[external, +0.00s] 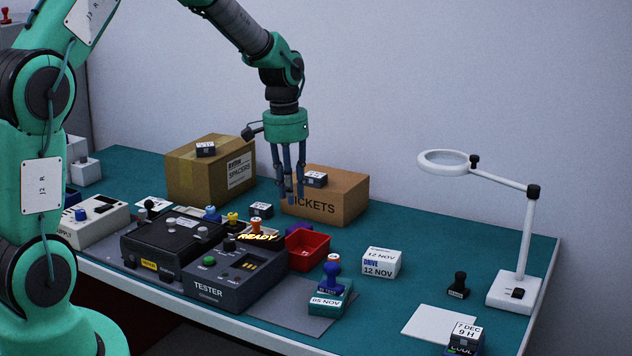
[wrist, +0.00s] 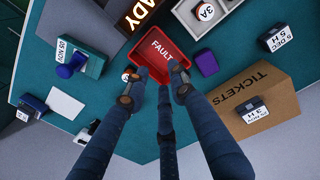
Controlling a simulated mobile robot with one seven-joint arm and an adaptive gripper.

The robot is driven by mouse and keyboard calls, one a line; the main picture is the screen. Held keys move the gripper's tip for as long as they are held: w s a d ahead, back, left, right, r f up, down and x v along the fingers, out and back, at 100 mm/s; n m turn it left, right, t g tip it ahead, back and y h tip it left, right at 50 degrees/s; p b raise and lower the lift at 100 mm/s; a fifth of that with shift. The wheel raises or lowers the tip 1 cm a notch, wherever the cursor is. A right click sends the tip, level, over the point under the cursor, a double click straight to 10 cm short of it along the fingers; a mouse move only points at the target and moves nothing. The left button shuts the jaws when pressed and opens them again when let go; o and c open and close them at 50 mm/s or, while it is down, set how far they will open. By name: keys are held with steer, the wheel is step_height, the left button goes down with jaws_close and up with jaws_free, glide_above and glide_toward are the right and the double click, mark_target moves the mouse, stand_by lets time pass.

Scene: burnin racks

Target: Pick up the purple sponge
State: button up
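A small purple block, which looks like the purple sponge (wrist: 206,63), lies in the wrist view just right of the red FAULT bin (wrist: 151,47), between it and the TICKETS box (wrist: 268,92). My gripper (external: 290,194) hangs pointing down in front of the TICKETS box, above the table and behind the red bin. In the wrist view my gripper (wrist: 156,84) has its dark blue fingers spread apart with nothing between them. The fingertips overlap the red bin in that view, left of the sponge.
The tester (external: 226,282) with its READY sign stands left of the red bin. A teal stamp block (external: 330,302) and a white date box (external: 381,263) stand to the right. A spacers box (external: 205,175) is at the back. A magnifier lamp (external: 512,292) stands far right.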

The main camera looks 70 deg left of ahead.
steer(key=s+d+r+m+t+y, duration=0.1)
steer(key=s+d+r+m, duration=0.15)
steer(key=d+r, duration=0.9)
steer(key=s+d+r+m+t, duration=0.1)
steer(key=s+d+r+m, duration=0.15)
steer(key=d+r, duration=0.85)
steer(key=s+d+r+m+t, duration=0.1)
steer(key=s+d+m+t, duration=0.2)
steer(key=s+d, duration=1.5)
steer(key=shift+s+d+r+h, duration=0.15)
steer(key=shift+s+d+h, duration=0.2)
steer(key=shift+d, duration=0.6)
steer(key=shift+w, duration=0.1)
steer(key=o, duration=1.9)
